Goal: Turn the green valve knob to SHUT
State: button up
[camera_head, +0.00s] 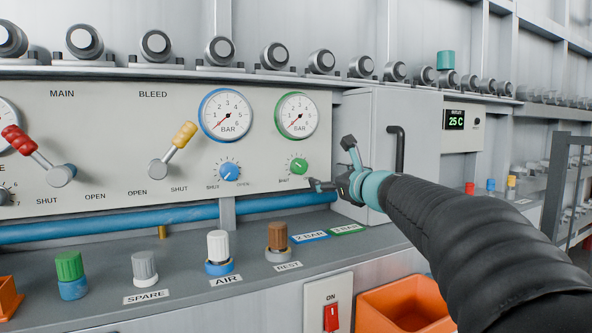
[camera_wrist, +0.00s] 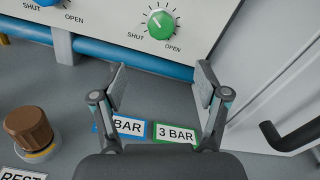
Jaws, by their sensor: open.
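The green valve knob (camera_head: 298,165) is on the grey panel, below the green-ringed gauge (camera_head: 297,115). It also shows near the top of the wrist view (camera_wrist: 160,23), with SHUT printed at its lower left and OPEN at its lower right. A pale mark on its face seems to point to the upper left; its exact setting is hard to tell. My gripper (camera_head: 335,166) is open and empty, to the right of the knob and apart from it. In the wrist view, its two fingers (camera_wrist: 160,84) are spread, with the knob beyond and above the gap.
A blue knob (camera_head: 230,172) sits left of the green one. A blue pipe (camera_head: 130,220) runs below the panel. Several capped fittings, such as the brown one (camera_head: 278,237), stand on the ledge. A cabinet handle (camera_head: 397,150) is close to my gripper on the right.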

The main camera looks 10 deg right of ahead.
aim_at(302, 168)
jog(key=p+x, duration=0.2)
jog(key=x, duration=1.1)
jog(key=shift+w+p, duration=0.35)
jog(key=shift+w, duration=0.05)
jog(key=shift+c, duration=0.3)
jog(key=c, duration=1.1)
